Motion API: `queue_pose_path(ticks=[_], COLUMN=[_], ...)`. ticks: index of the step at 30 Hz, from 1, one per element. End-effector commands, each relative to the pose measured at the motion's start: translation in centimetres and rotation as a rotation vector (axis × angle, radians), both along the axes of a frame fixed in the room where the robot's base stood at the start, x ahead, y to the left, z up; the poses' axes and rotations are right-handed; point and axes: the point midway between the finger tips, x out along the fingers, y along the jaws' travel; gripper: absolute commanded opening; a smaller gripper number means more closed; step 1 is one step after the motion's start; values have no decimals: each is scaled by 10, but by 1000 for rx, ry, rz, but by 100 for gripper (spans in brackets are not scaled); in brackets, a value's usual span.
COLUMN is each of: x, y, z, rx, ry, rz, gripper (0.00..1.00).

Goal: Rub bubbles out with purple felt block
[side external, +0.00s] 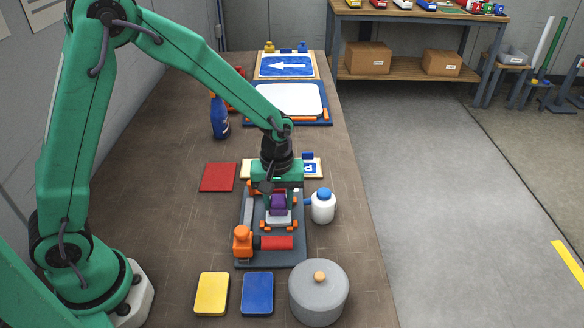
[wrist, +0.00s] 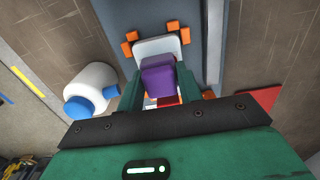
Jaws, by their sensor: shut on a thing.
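My gripper (side external: 278,206) is shut on the purple felt block (side external: 278,202). The block also shows between my fingers in the wrist view (wrist: 158,80). It is at a pale holder (wrist: 160,47) with orange corner pieces, on a dark grey tray (side external: 270,256); I cannot tell whether it still touches the holder. A blue sign with a white arrow (side external: 286,66) lies at the far end. A blank white panel (side external: 290,98) lies on a blue base in front of it. A sign with a blue P square (side external: 310,168) is partly hidden behind my gripper. No bubbles can be made out.
An orange-and-red roller (side external: 276,243) lies on the tray's near end. A white bottle with blue cap (side external: 322,207) stands close right. A red pad (side external: 218,177), blue spray bottle (side external: 219,117), yellow pad (side external: 212,293), blue pad (side external: 257,293) and lidded grey pot (side external: 318,295) surround it.

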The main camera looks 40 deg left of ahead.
Motion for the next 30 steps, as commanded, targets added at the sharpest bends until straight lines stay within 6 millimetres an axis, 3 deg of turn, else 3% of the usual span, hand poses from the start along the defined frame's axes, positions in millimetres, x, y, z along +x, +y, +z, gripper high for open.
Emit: queue_pose_path(ticks=[21, 30], x=[0, 0], y=[0, 0], z=[46, 49], rx=[0, 0], ry=[-1, 0], rz=[0, 0], gripper=[17, 17])
